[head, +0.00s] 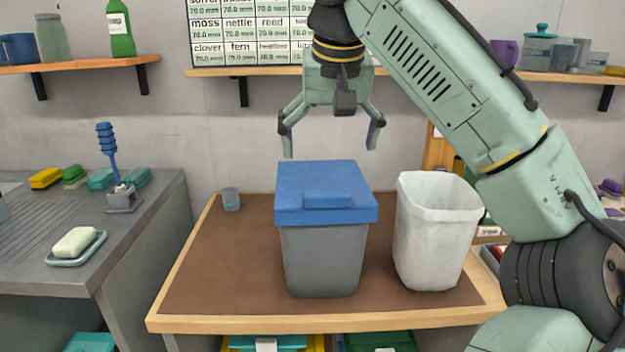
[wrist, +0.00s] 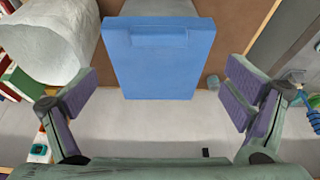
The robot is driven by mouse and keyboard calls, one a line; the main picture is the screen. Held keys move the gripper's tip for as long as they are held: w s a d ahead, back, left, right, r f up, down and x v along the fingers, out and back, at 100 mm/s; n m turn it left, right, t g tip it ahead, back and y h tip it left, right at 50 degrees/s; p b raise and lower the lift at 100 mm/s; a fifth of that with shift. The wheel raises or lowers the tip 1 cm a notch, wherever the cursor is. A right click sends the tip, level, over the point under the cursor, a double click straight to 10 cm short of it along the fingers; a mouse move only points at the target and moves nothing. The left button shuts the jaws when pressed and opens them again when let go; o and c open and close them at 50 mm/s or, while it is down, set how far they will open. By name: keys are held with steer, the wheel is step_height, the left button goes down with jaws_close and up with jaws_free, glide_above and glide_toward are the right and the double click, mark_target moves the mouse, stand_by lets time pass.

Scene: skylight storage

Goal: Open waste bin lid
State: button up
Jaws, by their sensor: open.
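The waste bin (head: 321,262) has a grey body and stands upright on the brown-topped table. Its blue lid (head: 300,178) is shut, with a raised blue handle block (head: 328,199) on the front side. My gripper (head: 331,150) is open and empty, pointing down above and behind the lid, apart from it. In the wrist view, the blue lid (wrist: 158,70) lies between and beyond the spread fingers of my gripper (wrist: 168,92), and its handle block (wrist: 160,36) is near the top of the picture.
A white open bin (head: 435,230) stands close to the right of the waste bin. A small cup (head: 231,199) sits at the table's back left. The brown table (head: 205,270) is clear at left. A grey counter (head: 60,215) with soap and sponges is farther left. Shelves line the wall behind.

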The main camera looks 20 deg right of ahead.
mark_target(327, 192)
steer(key=x, duration=1)
steer(key=shift+w+d+f, duration=0.1)
steer(key=shift+f, duration=0.3)
